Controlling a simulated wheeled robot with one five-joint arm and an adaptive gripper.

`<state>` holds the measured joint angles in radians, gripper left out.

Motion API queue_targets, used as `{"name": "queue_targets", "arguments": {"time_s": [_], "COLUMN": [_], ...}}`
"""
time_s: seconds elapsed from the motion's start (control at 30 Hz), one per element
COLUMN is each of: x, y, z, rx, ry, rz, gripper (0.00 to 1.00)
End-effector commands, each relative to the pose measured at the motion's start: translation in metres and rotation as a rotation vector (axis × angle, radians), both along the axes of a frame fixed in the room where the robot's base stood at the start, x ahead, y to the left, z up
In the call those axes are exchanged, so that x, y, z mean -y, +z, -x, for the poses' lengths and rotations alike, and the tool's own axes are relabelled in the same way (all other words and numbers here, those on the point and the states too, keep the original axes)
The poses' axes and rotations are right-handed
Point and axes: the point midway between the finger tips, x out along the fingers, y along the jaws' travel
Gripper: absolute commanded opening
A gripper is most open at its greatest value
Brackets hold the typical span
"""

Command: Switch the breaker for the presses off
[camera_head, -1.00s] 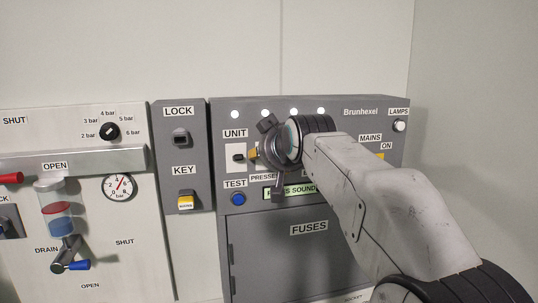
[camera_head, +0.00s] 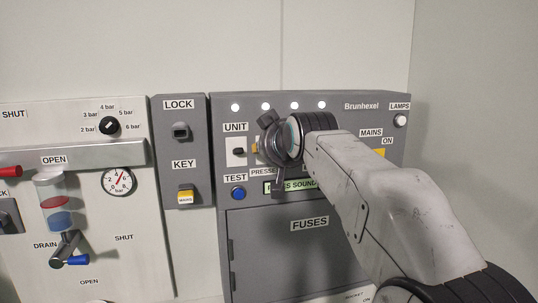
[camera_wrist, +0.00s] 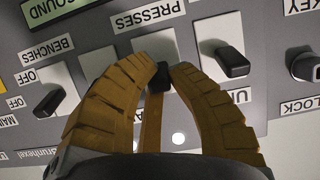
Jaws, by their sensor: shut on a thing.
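The presses breaker is a black toggle (camera_wrist: 157,78) on a pale plate under the label PRESSES (camera_wrist: 149,15), which reads upside down in the wrist view. In the head view my gripper (camera_head: 262,147) is at the grey panel, just right of the UNIT switch, and hides the presses breaker there.
Other black toggles flank it: the unit switch (camera_wrist: 232,62) and the benches switch (camera_wrist: 48,102). In the head view a blue test button (camera_head: 238,193) and a fuses door (camera_head: 300,250) lie below. The lock and key box (camera_head: 181,150) is left.

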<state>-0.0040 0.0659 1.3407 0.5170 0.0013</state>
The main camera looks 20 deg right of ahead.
Motion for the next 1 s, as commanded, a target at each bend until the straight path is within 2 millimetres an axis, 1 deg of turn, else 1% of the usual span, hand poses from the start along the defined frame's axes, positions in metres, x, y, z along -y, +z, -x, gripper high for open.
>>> {"name": "queue_targets", "arguments": {"time_s": [0.03,0.27,1.0], "x": [0.001,0.001,0.001], "y": [-0.005,-0.012,-0.024], "z": [0.0,0.002,0.002], "rx": [0.024,0.134,0.53], "ry": [-0.001,-0.002,-0.002], "rz": [0.0,0.0,0.001], "gripper": [0.0,0.0,0.0]}}
